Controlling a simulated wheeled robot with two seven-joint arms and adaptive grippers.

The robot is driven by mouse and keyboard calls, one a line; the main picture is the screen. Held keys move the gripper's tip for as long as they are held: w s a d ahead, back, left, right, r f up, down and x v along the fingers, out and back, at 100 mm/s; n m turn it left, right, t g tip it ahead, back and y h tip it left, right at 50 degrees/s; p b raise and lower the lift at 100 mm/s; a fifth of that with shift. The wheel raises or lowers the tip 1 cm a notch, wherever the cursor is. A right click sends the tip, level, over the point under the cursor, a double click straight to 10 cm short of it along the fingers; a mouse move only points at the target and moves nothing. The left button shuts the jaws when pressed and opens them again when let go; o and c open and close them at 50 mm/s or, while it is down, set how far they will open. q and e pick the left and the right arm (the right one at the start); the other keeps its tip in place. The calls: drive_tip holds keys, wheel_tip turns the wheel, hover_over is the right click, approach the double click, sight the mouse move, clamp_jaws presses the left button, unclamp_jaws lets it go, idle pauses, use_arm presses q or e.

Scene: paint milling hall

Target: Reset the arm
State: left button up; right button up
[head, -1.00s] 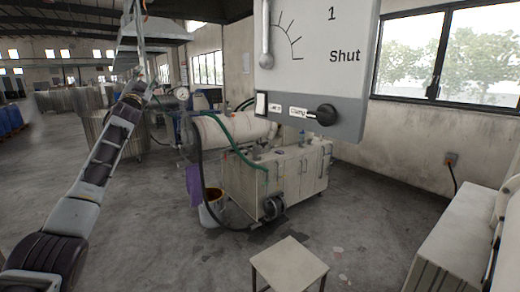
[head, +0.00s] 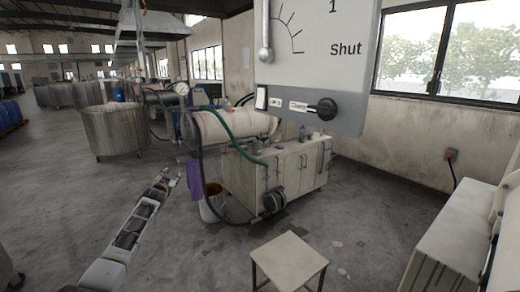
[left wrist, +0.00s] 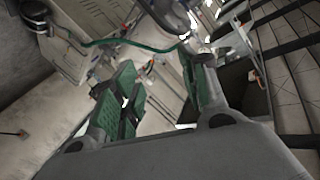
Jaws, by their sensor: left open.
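My left arm reaches in from the lower left of the head view, and its left gripper (head: 166,180) is over the open floor, left of the milling machine. In the left wrist view the left gripper (left wrist: 160,95) shows its green-padded fingers spread apart, with nothing between them. The fingers touch nothing that I can see. My right gripper is in neither view.
A grey control panel (head: 345,75) marked "Shut" hangs close at upper right. The milling machine (head: 230,128) and its cream cabinet (head: 272,172) stand ahead, with a bucket (head: 210,205) beside them. A small stool (head: 290,258) is in front. Left floor is mostly clear.

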use_arm(q)
drive_tip(key=s+d+f+g, duration=0.1)
drive_tip(key=s+f, duration=0.3)
drive_tip(key=f, duration=0.6)
drive_tip(key=s+d+f+g, duration=0.1)
drive_tip(key=s+f+g, duration=0.15)
drive_tip(key=f, duration=0.75)
drive_tip(key=s+d+f+g, duration=0.1)
drive_tip(key=s+f, duration=0.3)
drive_tip(key=f, duration=0.6)
drive_tip(key=s+d+f+n+g+h, duration=0.1)
drive_tip(key=s+d+f+g, duration=0.1)
drive_tip(key=s+f, duration=0.9)
drive_tip(key=s+d+f+g+h, duration=0.1)
drive_tip(key=s+d+f, duration=0.2)
drive_tip(key=s+f, duration=0.75)
drive_tip(key=s+d+f+g, duration=0.2)
drive_tip(key=s+f, duration=0.7)
drive_tip(key=s, duration=0.3)
drive_tip(key=s+d+f+g, duration=0.2)
drive_tip(key=s+d+f, duration=0.1)
drive_tip(key=s+f, duration=0.75)
drive_tip(key=s+d+f+g, duration=0.1)
drive_tip(key=s+f+g, duration=0.1)
drive_tip(key=s, duration=1.4)
drive_tip(key=s+d+f+g, duration=0.1)
drive_tip(key=s+f+g, duration=0.1)
drive_tip(key=s, duration=1.4)
drive_tip(key=shift+s+f, duration=0.15)
drive_tip(key=shift+s, duration=0.05)
